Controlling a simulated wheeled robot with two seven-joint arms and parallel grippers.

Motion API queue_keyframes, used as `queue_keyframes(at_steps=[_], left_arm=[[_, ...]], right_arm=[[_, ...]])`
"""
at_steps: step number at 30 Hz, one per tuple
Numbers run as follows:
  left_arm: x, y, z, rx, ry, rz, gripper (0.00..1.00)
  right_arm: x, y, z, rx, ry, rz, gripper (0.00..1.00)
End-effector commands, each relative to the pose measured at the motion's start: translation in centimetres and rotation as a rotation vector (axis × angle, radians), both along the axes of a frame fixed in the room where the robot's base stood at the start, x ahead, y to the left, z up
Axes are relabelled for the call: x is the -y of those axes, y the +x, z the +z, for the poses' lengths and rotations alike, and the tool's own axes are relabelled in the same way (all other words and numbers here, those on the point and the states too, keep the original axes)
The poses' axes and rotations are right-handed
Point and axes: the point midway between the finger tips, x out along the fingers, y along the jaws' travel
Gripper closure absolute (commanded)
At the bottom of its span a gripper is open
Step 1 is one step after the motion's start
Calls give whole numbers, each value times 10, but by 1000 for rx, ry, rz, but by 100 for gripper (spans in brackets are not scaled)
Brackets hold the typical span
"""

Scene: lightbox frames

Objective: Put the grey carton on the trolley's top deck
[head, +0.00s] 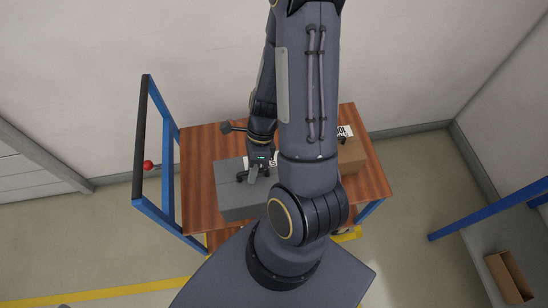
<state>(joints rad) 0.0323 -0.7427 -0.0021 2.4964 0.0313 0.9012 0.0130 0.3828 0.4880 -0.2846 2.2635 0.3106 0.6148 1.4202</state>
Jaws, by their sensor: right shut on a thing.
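The grey carton (233,198) is on or just above the wooden top deck (199,150) of the blue-framed trolley, left of the deck's middle. I cannot tell whether its base touches the deck. My right gripper (254,177) is at the carton's top and shut on it. My right arm crosses the middle of the view and hides part of the deck and the carton's right side. My left gripper is not in view.
A brown box (351,155) with a white label stands on the deck's right side. The trolley's push handle (139,135) rises at the left, with a red ball (148,165) by it. An open cardboard box (510,277) and blue frame bars (490,208) are at the right. A wall lies behind.

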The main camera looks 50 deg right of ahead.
Motion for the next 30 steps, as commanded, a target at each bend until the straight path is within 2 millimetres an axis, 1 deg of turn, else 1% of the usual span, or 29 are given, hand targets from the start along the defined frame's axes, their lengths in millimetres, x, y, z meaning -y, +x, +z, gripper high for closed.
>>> queue_keyframes(at_steps=[2, 5, 11, 18, 21, 24, 27, 30], left_arm=[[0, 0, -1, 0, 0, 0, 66], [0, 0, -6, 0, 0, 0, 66], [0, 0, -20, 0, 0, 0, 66], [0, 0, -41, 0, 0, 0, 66], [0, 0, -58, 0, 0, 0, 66], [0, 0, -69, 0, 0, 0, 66], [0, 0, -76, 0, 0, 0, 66], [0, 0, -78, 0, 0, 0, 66]], right_arm=[[2, 2, -2, 0, 1, -20, 100], [6, 11, -8, 2, 0, -24, 100], [21, 42, -25, 4, 0, -21, 100], [42, 85, -48, 4, 0, -21, 100], [47, 95, -68, 2, 1, -22, 100], [52, 106, -80, 2, 0, -21, 100], [55, 113, -87, 2, 1, -21, 100], [57, 117, -90, 3, 2, -20, 100]])
